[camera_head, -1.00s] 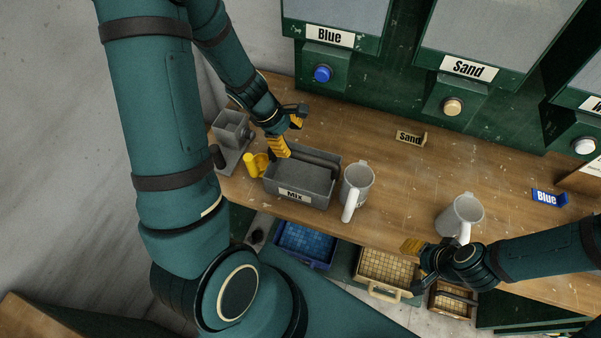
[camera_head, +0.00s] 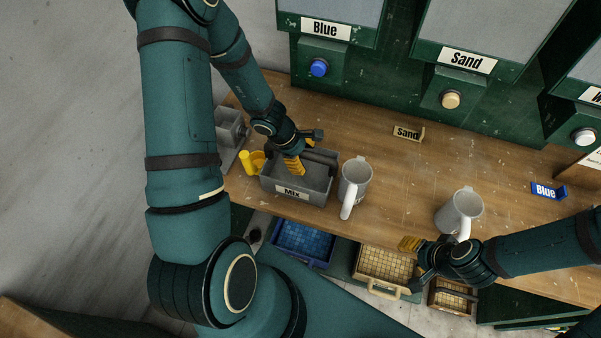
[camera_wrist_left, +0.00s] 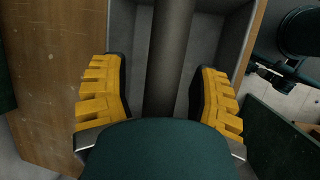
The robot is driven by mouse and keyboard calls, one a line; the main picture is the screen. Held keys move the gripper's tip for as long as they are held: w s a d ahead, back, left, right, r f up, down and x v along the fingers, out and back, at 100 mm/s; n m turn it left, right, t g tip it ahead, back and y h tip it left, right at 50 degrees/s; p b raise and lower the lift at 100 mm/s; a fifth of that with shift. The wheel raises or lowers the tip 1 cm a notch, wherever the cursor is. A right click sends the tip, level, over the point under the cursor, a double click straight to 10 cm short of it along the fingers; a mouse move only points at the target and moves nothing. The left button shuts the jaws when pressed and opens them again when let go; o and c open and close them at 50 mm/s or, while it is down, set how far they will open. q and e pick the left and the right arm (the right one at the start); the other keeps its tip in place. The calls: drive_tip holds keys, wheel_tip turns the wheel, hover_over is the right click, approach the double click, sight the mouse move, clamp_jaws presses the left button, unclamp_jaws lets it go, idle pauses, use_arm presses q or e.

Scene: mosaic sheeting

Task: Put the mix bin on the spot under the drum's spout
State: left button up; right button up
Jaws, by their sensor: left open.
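The mix bin (camera_head: 318,196) is an open grey box labelled "Mix" on the wooden bench, left of a white mug. My left gripper (camera_head: 295,163) is open and points down over the bin. In the left wrist view, its two yellow fingers (camera_wrist_left: 160,92) stand apart on either side of a thick dark bar (camera_wrist_left: 170,50), seemingly the bin's handle, with the bin's grey wall (camera_wrist_left: 238,40) beyond. My right gripper (camera_head: 412,258) is low at the bench's front edge near the right mug; its jaws do not show clearly. I cannot make out the drum, its spout or the spot.
White mugs stand close right of the bin (camera_head: 354,183) and further right (camera_head: 459,213). A yellow cup (camera_head: 247,162) and a grey device (camera_head: 230,128) are at its left. Green dispensers (camera_head: 390,95) line the back. The bench middle (camera_head: 400,175) is clear. Tile trays (camera_head: 303,242) sit below.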

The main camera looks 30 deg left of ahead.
use_arm(q)
drive_tip(key=shift+f+b, duration=0.2)
drive_tip(key=shift+b, duration=0.15)
idle(0.6)
clamp_jaws()
idle(0.3)
